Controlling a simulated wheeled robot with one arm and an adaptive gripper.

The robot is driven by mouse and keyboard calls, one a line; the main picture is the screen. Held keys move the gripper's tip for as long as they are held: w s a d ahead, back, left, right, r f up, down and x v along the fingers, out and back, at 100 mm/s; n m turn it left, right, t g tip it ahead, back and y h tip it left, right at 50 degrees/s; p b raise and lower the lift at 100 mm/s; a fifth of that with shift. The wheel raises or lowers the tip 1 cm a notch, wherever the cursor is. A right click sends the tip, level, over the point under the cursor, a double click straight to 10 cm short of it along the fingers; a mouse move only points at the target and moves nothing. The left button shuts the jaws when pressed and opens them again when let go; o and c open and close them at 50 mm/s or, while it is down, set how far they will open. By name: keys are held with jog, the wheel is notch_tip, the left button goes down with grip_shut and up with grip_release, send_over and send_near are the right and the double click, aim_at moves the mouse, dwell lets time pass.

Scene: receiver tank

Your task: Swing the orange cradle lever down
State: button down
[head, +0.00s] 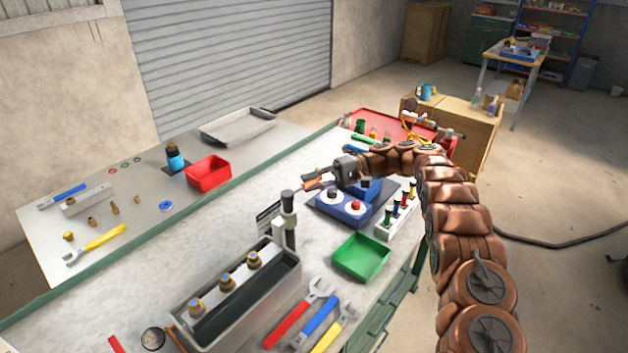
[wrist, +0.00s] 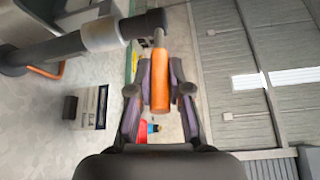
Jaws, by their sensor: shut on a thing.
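The orange cradle lever (wrist: 160,82) sits between the two fingers of my gripper (wrist: 159,92) in the wrist view. The fingers are shut on it, one on each side. The lever joins a dark pivot block (wrist: 147,24) at the end of a grey cylindrical arm (wrist: 100,34). In the head view my gripper (head: 322,181) is above the bench, right of an upright grey post (head: 288,220) with a black cap. Only a small orange part shows between the fingers there, and the lever's joint is hard to make out.
A blue block with round white fittings (head: 345,207) lies just below my gripper. A green tray (head: 361,257), a grey trough with several brass-topped fittings (head: 240,297) and several wrenches (head: 320,320) lie nearer. A red bin (head: 208,172) stands at left.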

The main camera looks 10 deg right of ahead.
jog(key=shift+w+r, duration=0.1)
jog(key=c, duration=1.1)
grip_release()
